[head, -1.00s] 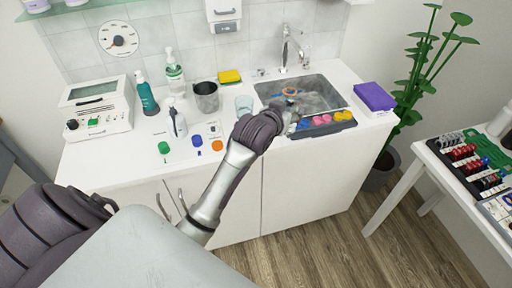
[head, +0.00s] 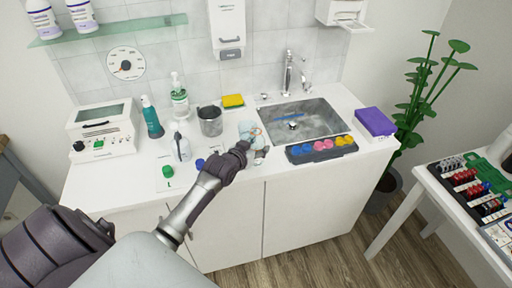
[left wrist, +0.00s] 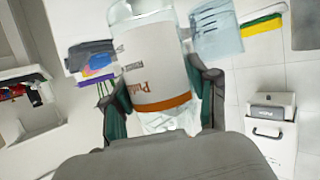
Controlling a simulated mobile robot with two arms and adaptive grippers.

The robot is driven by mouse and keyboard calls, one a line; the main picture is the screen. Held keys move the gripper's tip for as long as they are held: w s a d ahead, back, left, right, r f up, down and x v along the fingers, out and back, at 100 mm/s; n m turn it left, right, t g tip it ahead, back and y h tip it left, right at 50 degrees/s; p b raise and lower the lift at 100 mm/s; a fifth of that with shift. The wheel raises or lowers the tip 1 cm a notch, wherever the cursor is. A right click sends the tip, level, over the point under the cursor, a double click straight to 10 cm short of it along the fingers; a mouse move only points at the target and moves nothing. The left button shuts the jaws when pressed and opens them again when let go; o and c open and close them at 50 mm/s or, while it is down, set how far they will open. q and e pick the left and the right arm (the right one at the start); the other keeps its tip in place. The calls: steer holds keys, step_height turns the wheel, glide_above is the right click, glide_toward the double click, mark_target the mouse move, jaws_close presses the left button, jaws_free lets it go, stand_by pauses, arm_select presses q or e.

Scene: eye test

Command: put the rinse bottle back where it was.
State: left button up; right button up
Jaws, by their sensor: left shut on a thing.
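My left gripper (head: 257,150) is over the counter, left of the sink (head: 335,133). In the left wrist view its fingers (left wrist: 163,108) are shut on a clear bottle (left wrist: 155,70) with a white label and an orange band. The label's writing is too blurred to read. In the head view the gripper mostly hides this bottle. A clear bluish cup (left wrist: 217,30) is close beside the held bottle. A white bottle with a dark nozzle (head: 182,148) stands on the counter to the left. My right gripper is not in view.
A green cap (head: 167,172) and blue cap (head: 199,164) are near the front edge. A dark tray with coloured pieces (head: 322,154) lies before the sink, a purple box (head: 375,122) right of it.

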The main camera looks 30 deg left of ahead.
arm_select(q)
steer(key=shift+f, duration=0.35)
steer(key=shift+f, duration=0.1)
steer(key=o, duration=1.3)
steer(key=shift+c, duration=0.2)
steer(key=shift+r, duration=0.2)
steer(key=a+b+v, duration=0.1)
steer(key=v, duration=1.1)
steer(key=shift+d, duration=0.45)
